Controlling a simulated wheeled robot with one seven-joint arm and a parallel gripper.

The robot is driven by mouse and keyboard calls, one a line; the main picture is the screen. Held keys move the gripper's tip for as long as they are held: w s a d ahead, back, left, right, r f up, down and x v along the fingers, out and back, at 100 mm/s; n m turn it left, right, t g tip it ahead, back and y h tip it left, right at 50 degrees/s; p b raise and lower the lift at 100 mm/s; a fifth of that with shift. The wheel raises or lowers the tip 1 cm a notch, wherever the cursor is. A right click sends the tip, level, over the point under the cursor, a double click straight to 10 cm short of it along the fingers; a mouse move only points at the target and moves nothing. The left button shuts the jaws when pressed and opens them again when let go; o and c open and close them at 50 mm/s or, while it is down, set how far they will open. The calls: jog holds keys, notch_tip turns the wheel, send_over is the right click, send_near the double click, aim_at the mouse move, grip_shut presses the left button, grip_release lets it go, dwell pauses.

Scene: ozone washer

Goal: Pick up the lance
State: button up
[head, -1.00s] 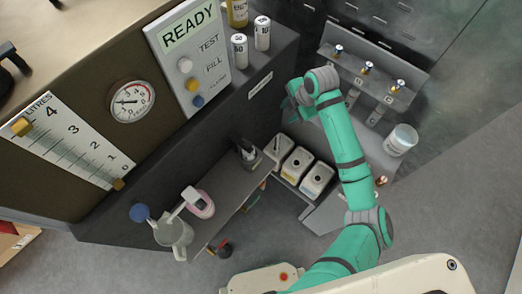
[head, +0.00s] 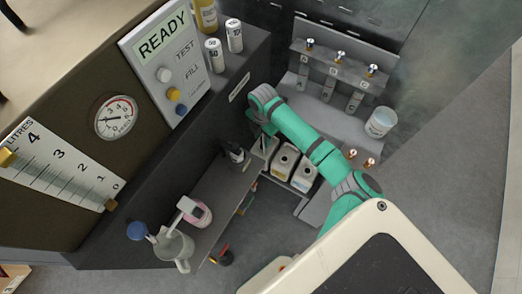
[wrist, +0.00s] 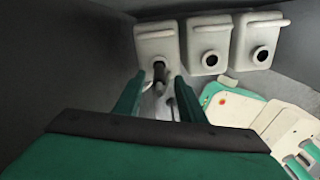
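The lance (wrist: 159,72) appears in the wrist view as a dark-topped, thin grey piece at the mouth of the leftmost white canister (wrist: 156,42). How far it goes in is hidden. My gripper (wrist: 158,92) has its two green fingers apart, one on each side of the lance in the picture. I cannot tell whether either finger touches it. In the head view my gripper (head: 268,130) points down by the canisters and is mostly hidden by the arm; the lance is not clear there.
Two more white canisters (head: 285,160) (head: 305,174) stand beside the first. A shelf (head: 225,190) holds a jug (head: 174,247) and a pink-and-white device (head: 196,212). The dark machine wall stands close on the left. A white tub (head: 380,122) sits at right.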

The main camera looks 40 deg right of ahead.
aim_at(263, 143)
jog(key=shift+d+f, duration=0.15)
jog(key=shift+f, duration=2.75)
jog(key=shift+w, duration=0.1)
jog(key=shift+c, duration=0.6)
grip_shut()
